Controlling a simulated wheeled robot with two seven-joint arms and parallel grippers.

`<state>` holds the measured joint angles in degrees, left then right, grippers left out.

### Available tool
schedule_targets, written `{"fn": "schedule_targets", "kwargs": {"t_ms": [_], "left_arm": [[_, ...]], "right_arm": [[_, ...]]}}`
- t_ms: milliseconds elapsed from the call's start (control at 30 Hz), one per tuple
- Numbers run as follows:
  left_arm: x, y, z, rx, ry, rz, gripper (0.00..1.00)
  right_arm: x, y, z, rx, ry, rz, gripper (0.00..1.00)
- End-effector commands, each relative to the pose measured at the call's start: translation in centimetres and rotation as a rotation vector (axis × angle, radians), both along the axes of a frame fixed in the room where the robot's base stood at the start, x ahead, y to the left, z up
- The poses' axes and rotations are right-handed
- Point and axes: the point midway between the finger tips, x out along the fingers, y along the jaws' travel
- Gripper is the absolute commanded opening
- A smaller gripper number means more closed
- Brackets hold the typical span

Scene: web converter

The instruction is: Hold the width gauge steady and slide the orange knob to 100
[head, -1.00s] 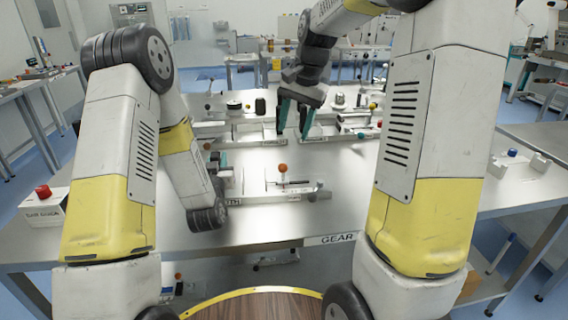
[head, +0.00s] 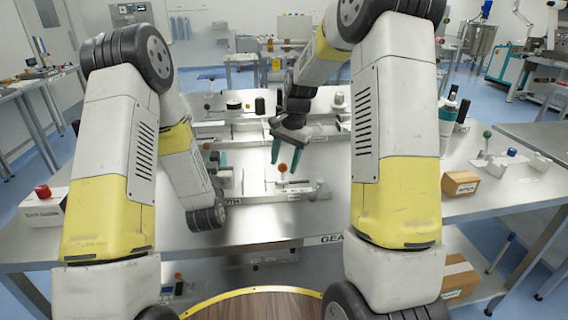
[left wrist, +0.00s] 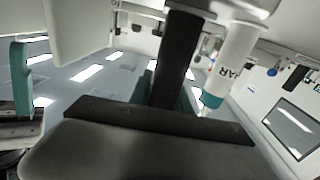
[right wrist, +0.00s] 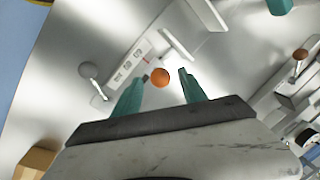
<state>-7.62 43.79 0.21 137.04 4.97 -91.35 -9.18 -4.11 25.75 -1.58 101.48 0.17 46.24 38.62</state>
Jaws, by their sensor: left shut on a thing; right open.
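The width gauge (head: 303,190) lies on the near part of the metal table, with its left end hidden behind my left arm. Its orange knob (head: 283,168) stands up from it near the middle; the scale is too small to read. My left gripper (head: 223,162) is at the gauge's left end, shut on it, though the grip itself is mostly hidden. My right gripper (head: 286,154) is open, pointing down over the orange knob. In the right wrist view the orange knob (right wrist: 160,77) shows between the two teal fingertips, apart from both.
Similar gauges and fixtures stand in rows behind on the table. A cardboard box (head: 460,183), a bottle (head: 448,112) and a green-knobbed fixture (head: 487,146) are at the right. A box with a red button (head: 43,191) is at the left. The table's front strip is clear.

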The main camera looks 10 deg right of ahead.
Motion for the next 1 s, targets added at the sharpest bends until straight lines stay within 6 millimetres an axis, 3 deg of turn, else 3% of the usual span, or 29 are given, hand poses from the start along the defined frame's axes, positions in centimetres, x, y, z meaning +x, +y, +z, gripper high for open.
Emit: {"fn": "schedule_targets", "kwargs": {"t_ms": [33,367,633,1000], "left_arm": [[-0.35,0.3,-1.27,0.006,0.036,0.004,0.0],[-0.35,0.31,-1.28,0.006,0.036,0.005,0.0],[-0.35,0.32,-1.28,0.006,0.036,0.005,0.0],[-0.34,0.35,-1.28,0.006,0.036,0.005,0.0]], "right_arm": [[-0.01,0.04,-0.36,0.0,0.001,0.0,0.5],[0.06,0.11,-0.74,0.0,0.0,0.0,0.5],[0.06,0.11,-0.71,0.0,0.0,0.0,0.01],[0.02,0.08,-0.71,0.0,0.001,0.0,0.0]]}}
